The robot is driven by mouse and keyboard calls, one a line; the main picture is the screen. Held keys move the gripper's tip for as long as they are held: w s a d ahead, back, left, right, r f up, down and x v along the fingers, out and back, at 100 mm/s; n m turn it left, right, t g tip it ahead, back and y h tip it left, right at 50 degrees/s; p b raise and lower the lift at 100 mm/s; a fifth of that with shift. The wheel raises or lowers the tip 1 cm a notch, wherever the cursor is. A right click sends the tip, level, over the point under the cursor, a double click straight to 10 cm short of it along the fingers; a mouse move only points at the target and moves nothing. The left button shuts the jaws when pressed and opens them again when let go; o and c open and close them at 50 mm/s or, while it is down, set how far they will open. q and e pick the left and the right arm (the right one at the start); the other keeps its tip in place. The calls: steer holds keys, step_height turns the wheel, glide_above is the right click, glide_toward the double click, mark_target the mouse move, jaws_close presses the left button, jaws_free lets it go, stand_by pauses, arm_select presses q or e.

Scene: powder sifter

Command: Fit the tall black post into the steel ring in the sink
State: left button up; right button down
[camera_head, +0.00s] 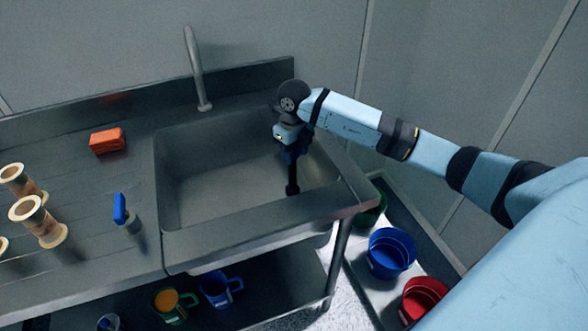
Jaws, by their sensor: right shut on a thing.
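My right arm comes in from the right, and its gripper (291,155) points down inside the right part of the steel sink (220,180). The gripper is shut on the tall black post (292,180), which hangs about upright below it. The post's lower end is near the sink floor at the right side; I cannot tell whether it touches. I cannot make out the steel ring; the post or the gripper may hide it. My left gripper is not in view.
A tall faucet (196,70) stands behind the sink. On the left drainboard are an orange block (107,140), a blue-handled tool (121,211) and several pale spools (40,222). Mugs (219,290) stand on the shelf below. Blue (391,252) and red (422,298) buckets stand at right.

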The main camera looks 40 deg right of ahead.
mark_target(292, 170)
step_height(292, 170, down, 6)
steer(key=shift+r, duration=0.1)
steer(key=shift+f, duration=0.2)
steer(key=shift+f, duration=0.2)
steer(key=c, duration=0.7)
jaws_free()
steer(key=shift+o, duration=0.2)
steer(key=shift+r, duration=0.15)
